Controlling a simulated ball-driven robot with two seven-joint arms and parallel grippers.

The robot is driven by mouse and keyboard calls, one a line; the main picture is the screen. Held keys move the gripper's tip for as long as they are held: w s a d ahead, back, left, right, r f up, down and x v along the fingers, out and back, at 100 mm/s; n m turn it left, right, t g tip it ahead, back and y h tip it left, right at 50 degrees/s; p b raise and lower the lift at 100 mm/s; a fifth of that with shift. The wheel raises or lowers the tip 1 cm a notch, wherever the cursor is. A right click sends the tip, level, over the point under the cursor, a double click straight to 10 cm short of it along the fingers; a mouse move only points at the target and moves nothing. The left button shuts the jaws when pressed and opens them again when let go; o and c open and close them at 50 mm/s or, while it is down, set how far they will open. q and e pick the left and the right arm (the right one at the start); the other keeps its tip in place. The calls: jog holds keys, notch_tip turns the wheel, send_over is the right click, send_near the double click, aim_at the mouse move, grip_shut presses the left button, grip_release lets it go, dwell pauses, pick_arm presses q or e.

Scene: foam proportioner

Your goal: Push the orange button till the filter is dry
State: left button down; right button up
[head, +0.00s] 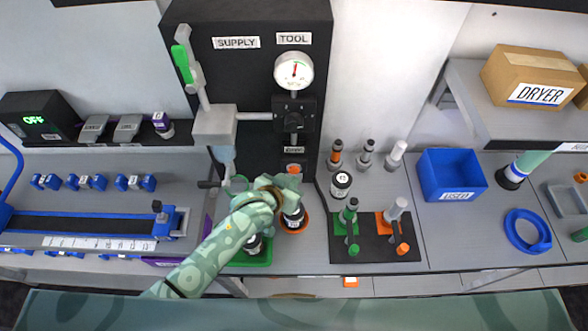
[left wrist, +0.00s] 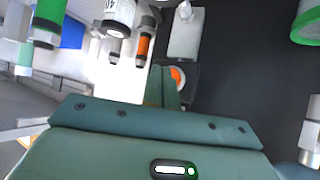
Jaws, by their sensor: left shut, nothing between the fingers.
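The orange button (head: 293,168) is low on the black panel, under a small white label. My left gripper (head: 288,181) is shut and empty, with its fingertips right at the button, just below it. In the left wrist view the button (left wrist: 178,77) shows beside the tip of the shut fingers (left wrist: 168,85), partly hidden by them. I cannot tell whether they touch. A dark bottle (head: 293,217) with a white label stands on an orange round base below the gripper, partly covered by it. I cannot make out the filter. My right gripper is not in view.
The black panel (head: 244,75) carries a gauge (head: 293,70) and a supply lever (head: 186,62) at left. A green tray (head: 251,258) sits under my forearm. A labelled bottle (head: 341,184) and a black rack (head: 375,240) stand to the right. A blue bin (head: 450,174) is further right.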

pick_arm(q)
jog(key=s+p, duration=0.2)
jog(key=s, duration=0.1)
jog(key=shift+s+r, duration=0.1)
jog(key=shift+s, duration=0.1)
jog(key=shift+s+p, duration=0.4)
jog(key=shift+s, duration=0.4)
dwell(0.4)
